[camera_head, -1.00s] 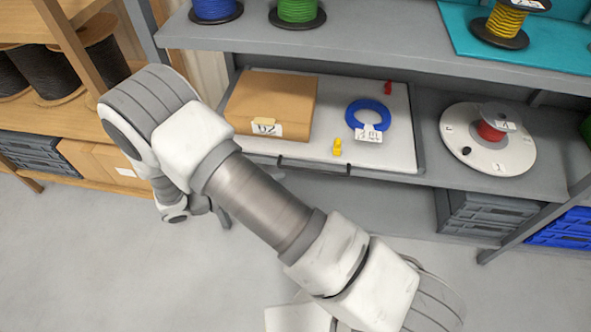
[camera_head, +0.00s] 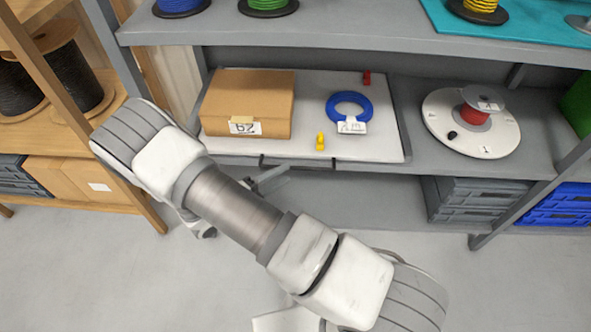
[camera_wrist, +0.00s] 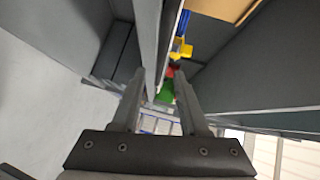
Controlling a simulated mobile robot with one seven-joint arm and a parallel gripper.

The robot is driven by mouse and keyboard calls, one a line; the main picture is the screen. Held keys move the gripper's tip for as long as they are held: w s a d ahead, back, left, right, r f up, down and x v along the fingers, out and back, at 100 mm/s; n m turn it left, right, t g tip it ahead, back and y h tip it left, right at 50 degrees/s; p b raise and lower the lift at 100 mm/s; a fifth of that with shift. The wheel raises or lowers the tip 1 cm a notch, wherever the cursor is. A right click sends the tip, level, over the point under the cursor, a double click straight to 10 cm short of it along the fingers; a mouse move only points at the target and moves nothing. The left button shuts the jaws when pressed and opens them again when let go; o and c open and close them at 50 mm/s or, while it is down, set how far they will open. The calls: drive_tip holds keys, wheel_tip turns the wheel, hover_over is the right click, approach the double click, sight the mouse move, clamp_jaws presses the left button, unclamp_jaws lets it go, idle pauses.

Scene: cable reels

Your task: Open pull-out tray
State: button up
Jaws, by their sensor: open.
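The pull-out tray (camera_head: 300,150) is a pale board with a grey rim, on the middle shelf. A dark handle bar with two brackets (camera_head: 262,161) runs along its front edge. On the tray are a cardboard box (camera_head: 245,100) labelled 62, a tagged blue ring (camera_head: 337,103), a yellow piece (camera_head: 320,142) and a red piece (camera_head: 367,78). My gripper (camera_wrist: 160,78) is open, with long grey edges ahead of its fingers; I cannot tell whether they touch. In the head view my arm partly hides my gripper, close to the tray's front left.
The shelf above (camera_head: 300,30) overhangs the tray. Grey crates (camera_head: 470,200) and blue crates (camera_head: 560,205) sit below right. A wooden rack (camera_head: 100,120) stands at left. The floor in front is clear.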

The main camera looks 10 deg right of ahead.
sight(293, 169)
drive_tip(key=shift+b+x, duration=0.55)
drive_tip(key=shift+x, duration=2.2)
clamp_jaws()
